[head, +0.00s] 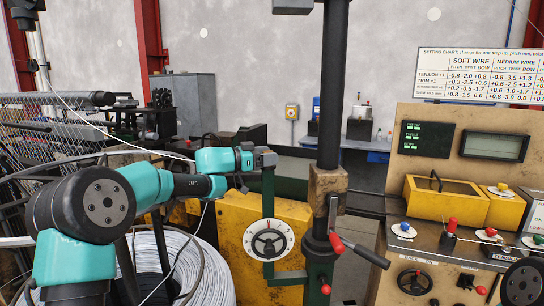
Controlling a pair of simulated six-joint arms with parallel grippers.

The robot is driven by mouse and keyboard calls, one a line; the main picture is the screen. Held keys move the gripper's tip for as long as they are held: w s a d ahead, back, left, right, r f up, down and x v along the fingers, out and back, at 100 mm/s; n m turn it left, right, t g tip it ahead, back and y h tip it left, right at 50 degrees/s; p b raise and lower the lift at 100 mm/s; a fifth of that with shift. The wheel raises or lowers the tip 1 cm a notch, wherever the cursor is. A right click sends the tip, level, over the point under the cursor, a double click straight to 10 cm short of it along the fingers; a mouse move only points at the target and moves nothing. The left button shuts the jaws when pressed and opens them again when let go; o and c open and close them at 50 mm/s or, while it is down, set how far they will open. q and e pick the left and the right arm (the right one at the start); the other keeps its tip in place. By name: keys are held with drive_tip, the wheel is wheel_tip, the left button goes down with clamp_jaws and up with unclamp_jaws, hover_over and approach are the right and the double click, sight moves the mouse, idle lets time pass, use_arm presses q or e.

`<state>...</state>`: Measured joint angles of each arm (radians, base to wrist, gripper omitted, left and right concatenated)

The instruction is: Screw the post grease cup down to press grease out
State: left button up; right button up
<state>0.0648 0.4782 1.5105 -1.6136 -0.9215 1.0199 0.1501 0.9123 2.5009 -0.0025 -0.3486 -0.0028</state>
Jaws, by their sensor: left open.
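The dark upright post (333,90) stands right of centre, with a worn brown collar block (327,183) around it. I cannot clearly pick out the grease cup on the post; a small grey metal piece (333,208) hangs at the collar's lower right. My right gripper is out of view.
A white dial with a black handwheel (268,241) sits on a green bracket below my left gripper. A yellow cabinet (238,235) is behind it. A control console (440,240) with knobs and levers fills the right. A wire coil (205,270) lies lower left.

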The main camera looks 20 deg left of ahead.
use_arm(q)
drive_tip(key=v, duration=0.5)
drive_tip(key=shift+s+a, duration=0.25)
drive_tip(key=shift+a, duration=0.05)
drive_tip(key=shift+d, duration=0.1)
